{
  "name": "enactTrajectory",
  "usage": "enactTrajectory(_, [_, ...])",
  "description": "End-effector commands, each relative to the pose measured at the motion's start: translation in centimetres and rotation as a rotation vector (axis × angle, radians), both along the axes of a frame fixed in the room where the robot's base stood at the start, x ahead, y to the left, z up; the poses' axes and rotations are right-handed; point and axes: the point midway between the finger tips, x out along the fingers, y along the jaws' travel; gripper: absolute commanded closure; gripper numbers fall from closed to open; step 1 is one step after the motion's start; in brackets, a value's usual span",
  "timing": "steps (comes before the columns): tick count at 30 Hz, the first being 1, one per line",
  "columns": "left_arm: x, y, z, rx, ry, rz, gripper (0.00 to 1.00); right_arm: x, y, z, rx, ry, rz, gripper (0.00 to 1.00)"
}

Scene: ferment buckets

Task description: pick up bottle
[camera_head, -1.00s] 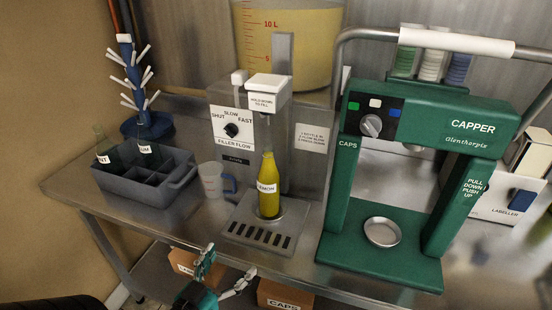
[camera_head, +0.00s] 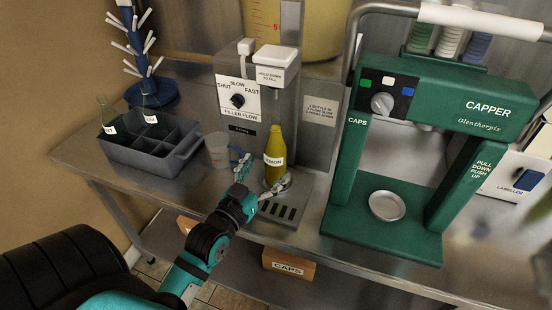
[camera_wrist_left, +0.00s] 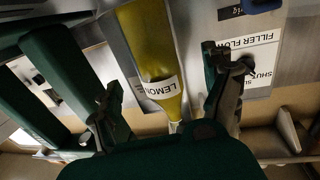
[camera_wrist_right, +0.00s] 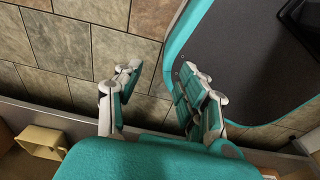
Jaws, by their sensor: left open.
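A yellow bottle (camera_head: 274,155) with a white LEMON label stands upright on the filler's drip tray, under the filler spout. My left gripper (camera_head: 264,176) is open right at the near side of the bottle, with a finger on either side of its lower part in the picture. In the left wrist view the bottle (camera_wrist_left: 152,62) shows between the two open fingers (camera_wrist_left: 165,110), with gaps on both sides. My right gripper (camera_wrist_right: 155,92) is open and empty above the tiled floor, away from the bottle, in the right wrist view.
The filler (camera_head: 239,98) stands behind the bottle. A clear measuring jug (camera_head: 218,150) is just left of it. A grey crate (camera_head: 150,155) with two bottles is at the left. The green capper (camera_head: 345,170) stands close on the right. A CAPS box (camera_head: 288,267) sits below the table.

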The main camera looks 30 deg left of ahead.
Motion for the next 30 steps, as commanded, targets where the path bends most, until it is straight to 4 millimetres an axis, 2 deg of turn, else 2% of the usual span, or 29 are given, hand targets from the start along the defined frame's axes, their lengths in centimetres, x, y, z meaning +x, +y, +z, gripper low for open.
enactTrajectory(8, [3.4, 0.0, 0.6, -0.002, -0.002, 0.000, 0.17, -0.1, 1.1, 1.5, 0.013, 0.002, -0.003, 0.60])
enactTrajectory(12, [4.9, 0.2, 0.3, 0.000, -0.001, 0.000, 0.17, -0.3, 1.1, 1.7, 0.013, 0.005, -0.001, 0.60])
enactTrajectory(20, [5.3, 0.2, 0.1, 0.001, 0.001, 0.000, 0.17, -0.4, 0.7, 1.6, 0.008, 0.007, 0.001, 0.60])
enactTrajectory(23, [5.3, 0.2, 0.1, 0.001, 0.001, 0.000, 0.27, -0.5, 0.5, 1.6, 0.005, 0.008, 0.002, 0.60])
enactTrajectory(30, [5.2, 0.2, 0.1, 0.000, 0.000, 0.000, 0.58, -0.6, 0.2, 1.6, 0.002, 0.010, 0.002, 0.60])
